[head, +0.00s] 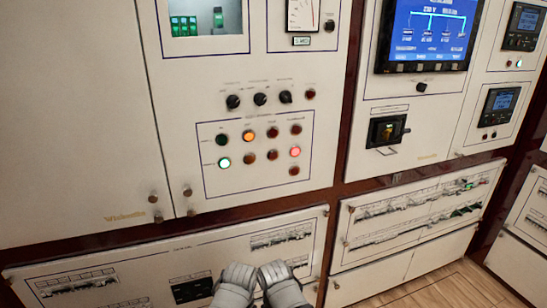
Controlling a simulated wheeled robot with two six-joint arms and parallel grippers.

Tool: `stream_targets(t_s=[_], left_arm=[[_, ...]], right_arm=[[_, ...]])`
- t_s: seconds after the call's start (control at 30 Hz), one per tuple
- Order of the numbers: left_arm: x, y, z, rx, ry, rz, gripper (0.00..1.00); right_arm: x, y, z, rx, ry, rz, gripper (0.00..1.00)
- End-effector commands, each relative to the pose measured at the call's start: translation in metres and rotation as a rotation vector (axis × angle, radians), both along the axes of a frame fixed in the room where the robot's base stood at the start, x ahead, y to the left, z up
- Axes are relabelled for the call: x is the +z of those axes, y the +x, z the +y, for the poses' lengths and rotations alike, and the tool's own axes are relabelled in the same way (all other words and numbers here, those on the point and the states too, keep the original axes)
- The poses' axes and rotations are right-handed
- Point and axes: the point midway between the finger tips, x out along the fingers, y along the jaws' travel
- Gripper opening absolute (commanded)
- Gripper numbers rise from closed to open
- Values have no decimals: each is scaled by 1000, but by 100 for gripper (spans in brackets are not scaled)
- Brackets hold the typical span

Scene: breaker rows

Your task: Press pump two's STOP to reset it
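A framed push-button panel (257,154) is on the cream cabinet front in the head view. Its upper row has a dark green button (222,139), a lit orange one (248,136) and two dark red ones (272,132) (296,129). Its lower row has a lit green button (223,163), two dark red ones (249,158) (272,155) and a brightly lit red one (295,151). The labels are too small to read, so I cannot tell which is pump two's STOP. My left gripper (239,268) and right gripper (273,268) look shut and empty, side by side below the panel.
Black rotary knobs (260,99) sit above the panel, with a single red button (294,170) low in it. A breaker row panel (130,262) lies behind my grippers. A display (428,30) and a black switch (386,129) are at right. Brass-coloured latch knobs (188,192) protrude at left.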

Motion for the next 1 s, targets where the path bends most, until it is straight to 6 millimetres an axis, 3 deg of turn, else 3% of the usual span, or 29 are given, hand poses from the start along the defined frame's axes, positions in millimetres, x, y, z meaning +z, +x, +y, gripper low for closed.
stream_targets(t_s=[0.03, 0.3, 1.0], left_arm=[[0, 0, 0, 0, 0, 0, 64], [0, 0, 0, 0, 0, 0, 64], [0, 0, 0, 0, 0, 0, 64]], right_arm=[[0, 0, 0, 0, 0, 0, 28], [0, 0, 0, 0, 0, 0, 0], [0, 0, 0, 0, 0, 0, 0]])
